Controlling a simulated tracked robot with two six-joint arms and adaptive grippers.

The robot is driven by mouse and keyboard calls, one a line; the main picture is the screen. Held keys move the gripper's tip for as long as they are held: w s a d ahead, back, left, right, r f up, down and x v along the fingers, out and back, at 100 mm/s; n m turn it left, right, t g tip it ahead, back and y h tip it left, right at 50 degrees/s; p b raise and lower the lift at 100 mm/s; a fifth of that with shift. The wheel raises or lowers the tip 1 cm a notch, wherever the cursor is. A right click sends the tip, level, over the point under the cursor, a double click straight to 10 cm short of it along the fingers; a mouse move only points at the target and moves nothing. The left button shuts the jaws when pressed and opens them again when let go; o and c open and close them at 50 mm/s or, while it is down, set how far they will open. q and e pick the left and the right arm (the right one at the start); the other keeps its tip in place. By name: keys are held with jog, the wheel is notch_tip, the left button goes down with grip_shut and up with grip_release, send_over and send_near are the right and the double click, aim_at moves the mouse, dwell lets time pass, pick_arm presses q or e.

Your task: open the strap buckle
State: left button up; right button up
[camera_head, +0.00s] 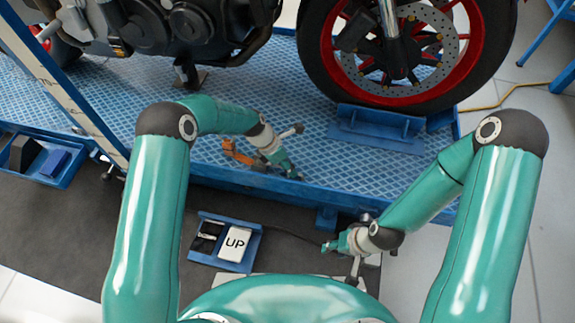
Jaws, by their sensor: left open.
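A small orange piece, which looks like the strap or its buckle (236,152), lies on the blue platform in the middle of the view. Its details are too small to make out. My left gripper (292,173) is open near the front edge of the platform, to the right of the orange piece and apart from it. I see nothing between its fingers. My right gripper (328,247) is low in front of the platform, to the right of a small blue tray. Its fingers are too small to tell whether they are open or shut.
A motorcycle (190,25) stands on the blue platform (215,165), its front wheel (313,50) behind a blue chock (378,122). Another blue tray (72,170) is at left. A blue post crosses the upper left.

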pick_arm(q)
grip_shut()
jog(key=shift+a, duration=0.15)
jog(key=shift+r, duration=0.15)
jog(key=shift+w+a+r+h+b, duration=0.1)
jog(key=shift+a+r+h+b, duration=0.1)
jog(key=shift+r+h, duration=0.3)
jog(key=shift+a+r+h+b, duration=0.1)
jog(key=shift+r+h+b, duration=0.15)
jog(key=shift+h, duration=0.45)
jog(key=shift+w+a+r+g+h+b, duration=0.1)
jog(key=shift+a+r+g+h+b, duration=0.3)
jog(key=shift+r+h, duration=0.6)
jog(key=shift+w+a+r+g+h+b, duration=0.15)
jog(key=shift+a+r+h+b, duration=0.4)
jog(key=shift+h, duration=0.75)
pick_arm(e)
jog(key=shift+f, duration=1.3)
pick_arm(q)
jog(key=shift+r, duration=0.15)
pick_arm(e)
jog(key=shift+c, duration=0.2)
